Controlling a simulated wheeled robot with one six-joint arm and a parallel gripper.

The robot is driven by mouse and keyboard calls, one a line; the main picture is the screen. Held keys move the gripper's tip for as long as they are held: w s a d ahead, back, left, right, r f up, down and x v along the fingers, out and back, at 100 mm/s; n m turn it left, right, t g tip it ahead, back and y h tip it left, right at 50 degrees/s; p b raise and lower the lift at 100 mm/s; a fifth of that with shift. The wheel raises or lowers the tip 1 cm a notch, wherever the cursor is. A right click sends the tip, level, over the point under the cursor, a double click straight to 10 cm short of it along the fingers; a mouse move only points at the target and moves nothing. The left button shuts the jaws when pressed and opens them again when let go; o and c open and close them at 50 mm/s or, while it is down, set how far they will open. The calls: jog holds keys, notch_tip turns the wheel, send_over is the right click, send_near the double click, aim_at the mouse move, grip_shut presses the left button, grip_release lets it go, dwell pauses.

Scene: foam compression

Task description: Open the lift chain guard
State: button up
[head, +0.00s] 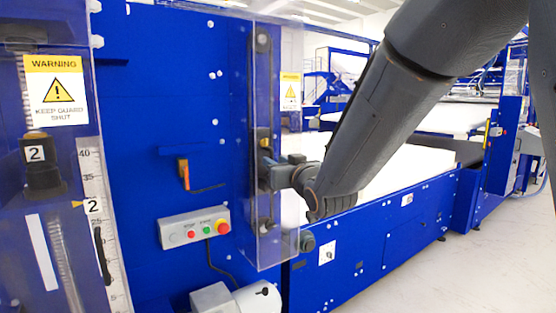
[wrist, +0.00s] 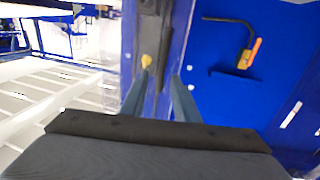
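The lift chain guard (head: 283,222) is a tall clear panel on the blue machine, left of my forearm in the head view. A dark upright strip with rollers, likely the chain run, shows behind it. My gripper (head: 265,174) is at the guard's mid height, seen partly through the clear plastic. In the wrist view, my gripper's two fingers (wrist: 158,90) stand apart, with a gap between them and nothing clearly held. A small yellow piece (wrist: 147,62) shows beyond the fingertips, in front of the dark strip. Whether the fingers touch the guard I cannot tell.
A grey button box (head: 194,228) and an orange-handled switch (head: 184,174) are on the blue panel to the left. A warning-labelled guard (head: 57,90) covers a scale at far left. A grey motor (head: 240,298) sits below. A white bed (head: 395,172) extends right.

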jog(key=shift+w+a, duration=0.2)
jog(key=shift+w, duration=0.15)
grip_shut()
jog(key=shift+d, duration=0.15)
